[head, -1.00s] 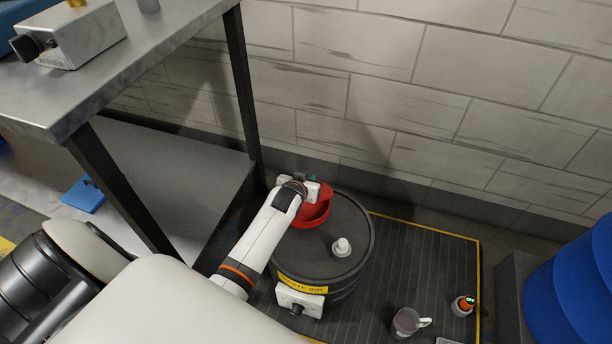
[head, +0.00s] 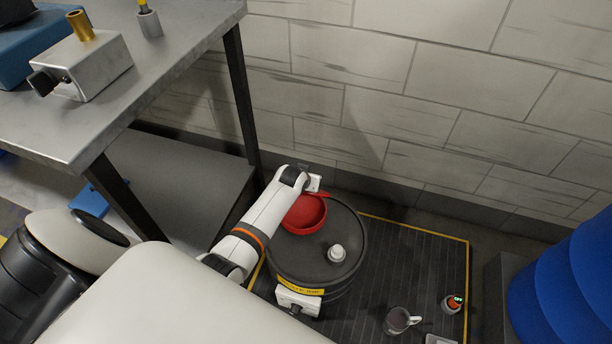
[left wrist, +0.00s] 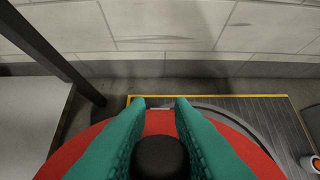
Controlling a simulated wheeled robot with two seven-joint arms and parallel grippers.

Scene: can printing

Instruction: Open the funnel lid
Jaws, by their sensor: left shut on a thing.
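The red funnel (head: 303,216) sits on the black drum's top in the head view, and its round inside shows. A thin red edge (head: 325,194), seemingly the lid, stands at its back right, by my left gripper (head: 316,184). In the left wrist view, the teal fingers of my left gripper (left wrist: 160,130) are shut with a dark rounded knob between them. Red surface (left wrist: 75,155) spreads on both sides behind the fingers. The lid's hinge and exact tilt are hidden. My right gripper is not in view.
The black drum (head: 330,225) has a white cap (head: 336,253) on top. A metal table (head: 200,30) stands at left, with a dark leg close to my arm. A mug (head: 397,321) and a small orange-and-black item (head: 453,304) are on the floor at right. A block wall rises behind.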

